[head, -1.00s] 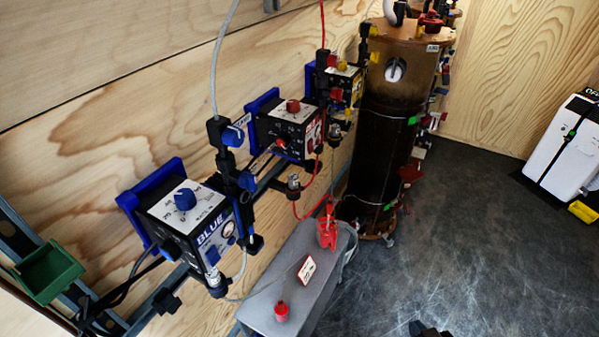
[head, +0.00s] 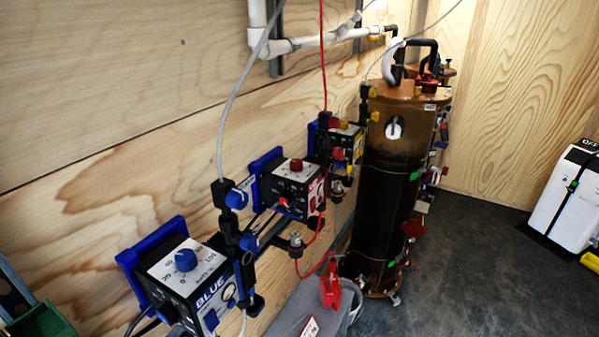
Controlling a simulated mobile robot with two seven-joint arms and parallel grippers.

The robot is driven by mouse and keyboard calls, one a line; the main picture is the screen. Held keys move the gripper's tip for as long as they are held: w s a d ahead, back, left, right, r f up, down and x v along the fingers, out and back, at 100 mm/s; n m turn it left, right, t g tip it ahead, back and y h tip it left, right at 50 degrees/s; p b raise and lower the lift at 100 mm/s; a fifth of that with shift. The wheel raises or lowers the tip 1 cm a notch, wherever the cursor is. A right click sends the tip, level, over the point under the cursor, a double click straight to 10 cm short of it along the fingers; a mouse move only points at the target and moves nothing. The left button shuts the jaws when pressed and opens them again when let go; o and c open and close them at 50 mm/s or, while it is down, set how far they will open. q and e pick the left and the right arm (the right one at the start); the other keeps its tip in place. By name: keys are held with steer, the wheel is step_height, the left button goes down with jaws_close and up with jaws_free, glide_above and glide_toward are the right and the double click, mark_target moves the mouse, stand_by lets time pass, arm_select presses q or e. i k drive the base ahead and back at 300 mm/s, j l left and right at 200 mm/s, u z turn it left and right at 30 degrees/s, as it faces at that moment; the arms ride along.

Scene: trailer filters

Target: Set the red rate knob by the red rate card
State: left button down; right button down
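The red pump box (head: 290,192) is mounted on the wall in the middle of the head view, between the blue and yellow boxes. A red knob (head: 296,165) sits on its white top face, and a smaller red knob (head: 284,202) is on its dark front. I cannot read the dial marks. A white card with red marks (head: 310,328) lies on the grey surface at the bottom edge, partly cut off; its text is too small to read. Neither of my grippers is in view.
The blue box (head: 190,280) is nearer at lower left, the yellow box (head: 347,142) farther back. A red container (head: 331,287) stands on the grey bench (head: 285,312). A tall brown tank (head: 395,170) stands behind.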

mark_target(296, 165)
steer(key=i+l, duration=0.1)
steer(key=l, duration=0.7)
steer(key=i+l+u, duration=0.15)
steer(key=l, duration=0.65)
steer(key=l+u, duration=0.1)
steer(key=u, duration=1.85)
steer(key=k+j, duration=0.05)
steer(key=j, duration=0.05)
